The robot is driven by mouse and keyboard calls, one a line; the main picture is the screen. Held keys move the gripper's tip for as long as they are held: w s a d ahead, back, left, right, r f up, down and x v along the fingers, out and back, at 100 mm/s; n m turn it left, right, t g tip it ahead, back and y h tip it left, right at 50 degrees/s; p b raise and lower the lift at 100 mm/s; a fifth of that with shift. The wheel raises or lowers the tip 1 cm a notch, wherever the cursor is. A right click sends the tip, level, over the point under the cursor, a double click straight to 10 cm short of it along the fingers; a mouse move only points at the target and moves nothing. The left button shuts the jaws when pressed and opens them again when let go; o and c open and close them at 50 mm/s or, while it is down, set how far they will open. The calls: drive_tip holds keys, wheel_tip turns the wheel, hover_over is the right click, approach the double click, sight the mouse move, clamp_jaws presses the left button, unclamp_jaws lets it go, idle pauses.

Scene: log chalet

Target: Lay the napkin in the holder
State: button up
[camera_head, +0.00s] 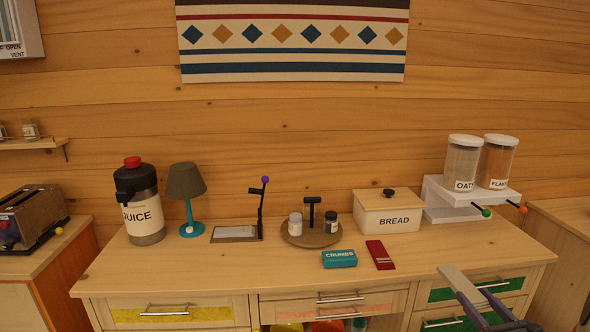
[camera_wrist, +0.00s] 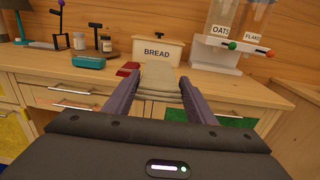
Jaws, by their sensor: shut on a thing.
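The napkin is a flat beige-grey strip (camera_wrist: 160,80) held between the two fingers of my gripper (camera_wrist: 159,88) in the wrist view. In the head view the napkin (camera_head: 460,281) sticks out from my gripper (camera_head: 479,304) at the lower right, in front of the counter's right part. What looks like the holder (camera_head: 237,233) stands left of centre on the counter, a low flat base with a pale top and a dark upright lever with a purple ball. It also shows at the far left in the wrist view (camera_wrist: 60,40). My gripper is well to its right, apart from it.
A round stand (camera_head: 311,238) with two jars is right of the holder, and a lamp (camera_head: 187,195) and juice dispenser (camera_head: 140,205) left. A teal crumbs box (camera_head: 339,259), red item (camera_head: 380,255), bread box (camera_head: 388,212) and cereal dispenser (camera_head: 470,190) stand farther right. The counter's front left is clear.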

drive_tip(key=a+f+n+y, duration=0.1)
drive_tip(key=a+f, duration=0.3)
drive_tip(key=a, duration=0.7)
drive_tip(key=a+f+n+g+y, duration=0.1)
drive_tip(key=a+f+y, duration=0.3)
drive_tip(key=a, duration=0.8)
drive_tip(key=a+f+n+g+y, duration=0.1)
drive_tip(key=a+f, duration=0.4)
drive_tip(key=a, duration=0.7)
drive_tip(key=shift+a+n+y, duration=0.25)
drive_tip(key=shift+n+y, duration=0.65)
drive_tip(key=shift+n, duration=0.2)
drive_tip(key=shift+w+d, duration=0.1)
